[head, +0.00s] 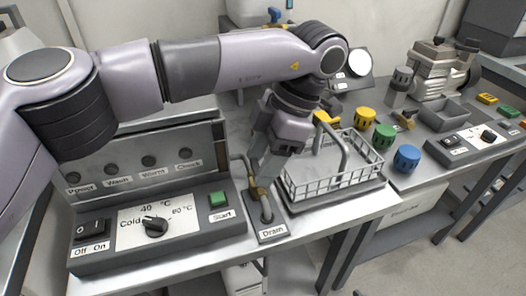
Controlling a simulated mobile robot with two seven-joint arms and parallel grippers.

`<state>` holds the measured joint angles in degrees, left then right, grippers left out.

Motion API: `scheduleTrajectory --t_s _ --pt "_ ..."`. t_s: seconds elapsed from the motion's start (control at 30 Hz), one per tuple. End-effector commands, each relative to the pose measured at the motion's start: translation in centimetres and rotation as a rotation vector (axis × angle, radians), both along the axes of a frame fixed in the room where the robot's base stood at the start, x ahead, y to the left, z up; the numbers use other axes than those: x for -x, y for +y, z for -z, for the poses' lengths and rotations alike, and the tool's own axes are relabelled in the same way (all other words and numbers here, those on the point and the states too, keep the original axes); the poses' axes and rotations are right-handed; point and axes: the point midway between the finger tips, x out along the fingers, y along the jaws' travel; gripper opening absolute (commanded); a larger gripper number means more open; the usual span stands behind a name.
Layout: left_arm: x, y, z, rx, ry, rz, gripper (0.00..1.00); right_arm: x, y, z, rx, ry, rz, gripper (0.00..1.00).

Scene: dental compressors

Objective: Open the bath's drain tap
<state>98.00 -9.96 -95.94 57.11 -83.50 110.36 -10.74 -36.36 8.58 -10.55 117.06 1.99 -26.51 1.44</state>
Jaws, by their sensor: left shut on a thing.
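The drain tap (266,210) stands on a small plate labelled "Drain" (270,233) at the front of the bench, between the control box and the wire basket. Its brass-coloured part (258,192) shows at the fingertips of my left gripper (262,180). My left gripper points down and is shut on the tap from above. The fingers hide part of the tap, so its exact turn is hard to tell. My right gripper is not in view.
A control box (160,225) with switch, dial and green Start button (218,200) stands left of the tap. A wire basket (335,175) stands close on the right. Blue (407,158), green (383,136) and yellow (364,117) knobbed parts lie farther right.

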Motion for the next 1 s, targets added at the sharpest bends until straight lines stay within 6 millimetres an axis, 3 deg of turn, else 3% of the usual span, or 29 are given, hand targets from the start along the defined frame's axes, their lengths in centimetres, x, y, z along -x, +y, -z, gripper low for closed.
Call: scheduleTrajectory --t_s 0.77,0.8,0.83,1.0 --pt "-0.18 0.06 -0.12 0.001 -0.004 -0.099 0.25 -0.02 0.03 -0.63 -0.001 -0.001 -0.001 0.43" --pt "-0.18 0.06 -0.12 0.001 -0.004 -0.099 0.68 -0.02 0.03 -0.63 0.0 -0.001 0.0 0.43" --pt "-0.18 0.06 -0.12 0.001 -0.004 -0.099 0.78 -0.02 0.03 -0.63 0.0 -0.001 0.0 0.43" --pt "-0.15 0.05 -0.07 0.001 -0.001 -0.097 0.81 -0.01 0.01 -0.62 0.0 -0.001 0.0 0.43"
